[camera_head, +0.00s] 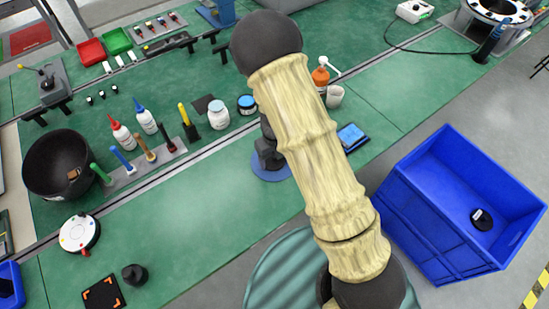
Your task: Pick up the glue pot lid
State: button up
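I cannot tell for sure which thing is the glue pot lid. A white jar (218,116) with a pale top stands upright on the green bench, left of my arm. A low dark pot with a blue band (247,105) stands just right of it. A small black knob-like piece (134,274) sits alone near the bench's front edge. My pale-sleeved arm crosses the middle of the view and hides the bench behind it. My gripper does not show clearly. A dark block on a round blue base (268,155) shows partly beside the arm; I cannot tell what it is.
A row of upright tools in a holder (145,164), red- and blue-capped bottles (133,127) and a black bowl (58,165) crowd the left. An orange pump bottle (320,76) stands right of my arm. A blue crate (430,235) stands lower right. The front middle bench is clear.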

notch_tip(320, 180, up, 10)
jog(key=shift+p, duration=0.4)
dwell(0.3)
dwell(0.4)
